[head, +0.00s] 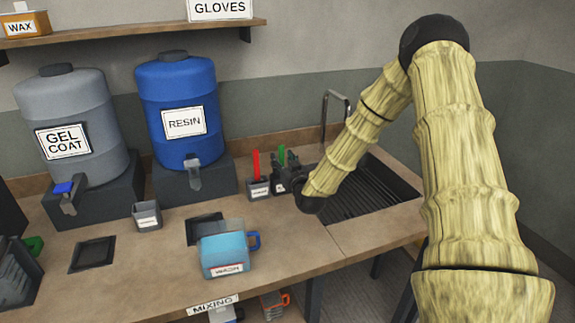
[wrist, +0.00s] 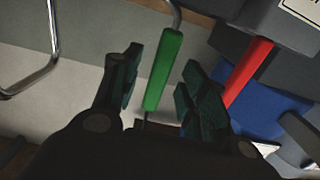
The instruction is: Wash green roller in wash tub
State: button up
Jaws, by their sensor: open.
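The green roller shows as a green handle (wrist: 164,68) in the wrist view, standing up between my two fingers. Its tip also shows behind my gripper in the head view (head: 282,151). Its lower end is hidden. My gripper (wrist: 158,88) is open, with one finger on each side of the handle; I cannot tell whether either touches it. In the head view my gripper (head: 286,172) is at the small holders left of the sink. The dark ribbed sink basin (head: 375,190), with a tap behind it, appears to be the wash tub; my arm covers part of it.
A red handle (head: 257,165) stands in a small grey holder (head: 258,190) just left of my gripper. The blue resin drum (head: 178,95) and grey gel coat drum (head: 65,105) stand further left. A light-blue jug (head: 225,255) is near the front. The counter (head: 300,240) right of it is clear.

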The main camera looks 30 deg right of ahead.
jog(key=shift+w+d+r, duration=0.15)
jog(key=shift+r, duration=0.15)
jog(key=shift+w+r, duration=0.1)
jog(key=shift+w, duration=0.1)
jog(key=shift+w+d+f, duration=0.1)
jog(key=shift+w+f, duration=0.25)
jog(key=shift+w, duration=0.35)
jog(key=shift+s+r, duration=0.15)
jog(key=shift+s, duration=0.05)
jog(key=shift+w, duration=0.1)
grip_shut()
jog(key=shift+r+p, duration=3.15)
jog(key=shift+r, duration=2.35)
